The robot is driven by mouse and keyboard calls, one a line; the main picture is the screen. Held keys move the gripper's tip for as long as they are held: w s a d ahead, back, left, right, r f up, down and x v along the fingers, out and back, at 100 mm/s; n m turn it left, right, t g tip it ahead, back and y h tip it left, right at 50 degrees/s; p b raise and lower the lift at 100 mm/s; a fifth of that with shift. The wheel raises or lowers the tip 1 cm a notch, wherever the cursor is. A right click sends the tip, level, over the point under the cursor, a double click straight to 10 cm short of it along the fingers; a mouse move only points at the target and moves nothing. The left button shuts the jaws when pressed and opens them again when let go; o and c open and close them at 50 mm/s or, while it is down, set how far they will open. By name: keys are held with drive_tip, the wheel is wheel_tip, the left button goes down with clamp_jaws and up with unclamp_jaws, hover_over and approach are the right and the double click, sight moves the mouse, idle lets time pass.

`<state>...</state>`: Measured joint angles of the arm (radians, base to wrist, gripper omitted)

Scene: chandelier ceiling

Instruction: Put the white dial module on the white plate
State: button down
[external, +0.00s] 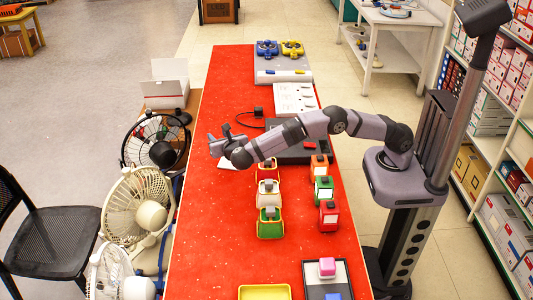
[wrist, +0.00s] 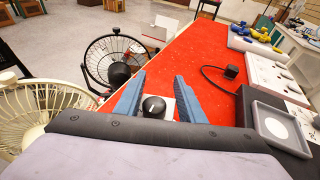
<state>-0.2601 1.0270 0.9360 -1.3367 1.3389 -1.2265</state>
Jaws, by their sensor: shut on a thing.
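The white dial module (wrist: 155,106), a small white block with a black knob, sits between my two blue-grey fingers in the wrist view. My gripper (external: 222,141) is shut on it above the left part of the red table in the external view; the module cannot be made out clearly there.
The black box (external: 316,153) lies under my forearm. White panels (external: 295,97), a black cube (external: 258,111) with a cable, and several toy cars (external: 269,194) share the red table. Fans (external: 155,141) stand past its left edge. Bare red table lies at the front left.

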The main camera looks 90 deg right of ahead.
drive_tip(key=s+d+r+m, duration=0.1)
drive_tip(key=s+d+r, duration=0.1)
drive_tip(key=d+r, duration=0.45)
drive_tip(key=shift+w+a+f+n+t+y, duration=0.3)
drive_tip(key=shift+w+a+f, duration=0.25)
drive_tip(key=shift+f, duration=1.7)
drive_tip(key=shift+w+a+f+n+t+y, duration=0.15)
drive_tip(key=shift+w+a+f+n+t, duration=0.25)
drive_tip(key=shift+f, duration=1.8)
drive_tip(key=shift+w+a+f+n+t+y, duration=0.35)
drive_tip(key=shift+w+a+f, duration=0.3)
drive_tip(key=shift+f, duration=1.6)
drive_tip(key=shift+f, duration=0.15)
drive_tip(key=c, duration=1.2)
unclamp_jaws()
drive_tip(key=shift+m, duration=0.25)
drive_tip(key=shift+r, duration=0.2)
